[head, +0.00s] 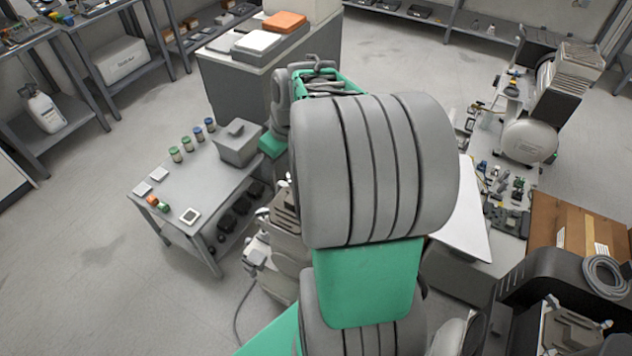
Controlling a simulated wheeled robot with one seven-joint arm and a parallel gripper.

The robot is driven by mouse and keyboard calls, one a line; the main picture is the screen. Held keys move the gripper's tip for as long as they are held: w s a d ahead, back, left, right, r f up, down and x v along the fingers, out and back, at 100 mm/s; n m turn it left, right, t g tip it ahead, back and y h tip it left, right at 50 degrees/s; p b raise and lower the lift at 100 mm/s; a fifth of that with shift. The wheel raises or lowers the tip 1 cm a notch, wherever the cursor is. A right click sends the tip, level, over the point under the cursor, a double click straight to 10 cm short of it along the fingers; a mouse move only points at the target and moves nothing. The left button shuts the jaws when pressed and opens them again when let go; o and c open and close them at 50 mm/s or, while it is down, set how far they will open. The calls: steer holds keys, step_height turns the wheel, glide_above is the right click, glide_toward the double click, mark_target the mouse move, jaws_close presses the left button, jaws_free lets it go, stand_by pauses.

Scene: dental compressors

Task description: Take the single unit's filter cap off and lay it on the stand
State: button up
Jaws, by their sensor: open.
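My own grey and green arm fills the middle of the head view and hides much behind it. I cannot make out my gripper. A pale machine (284,256), partly hidden by my arm, stands right of a low grey table; I cannot tell whether it is the single unit. Another compressor with a rounded pale tank (530,140) stands at the right. I cannot pick out the filter cap. The low grey table (185,220) at left may be the stand, but I cannot be sure.
A cabinet (240,85) with an orange item stands behind. A bench with small parts (505,190) and a brown carton (570,225) are at right. Left floor is open.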

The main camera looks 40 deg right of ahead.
steer(key=s+d+f+n+t+b, duration=0.1)
steer(key=d+f, duration=0.3)
steer(key=d, duration=0.4)
steer(key=s+d+f, duration=0.1)
steer(key=d+f, duration=0.3)
steer(key=d, duration=0.3)
steer(key=shift+y, duration=0.4)
steer(key=x, duration=0.5)
steer(key=d+x, duration=0.1)
steer(key=x, duration=0.1)
steer(key=shift+w+f+p, duration=0.1)
steer(key=shift+f+p, duration=0.3)
steer(key=shift+f, duration=0.05)
steer(key=shift+c, duration=0.6)
jaws_close()
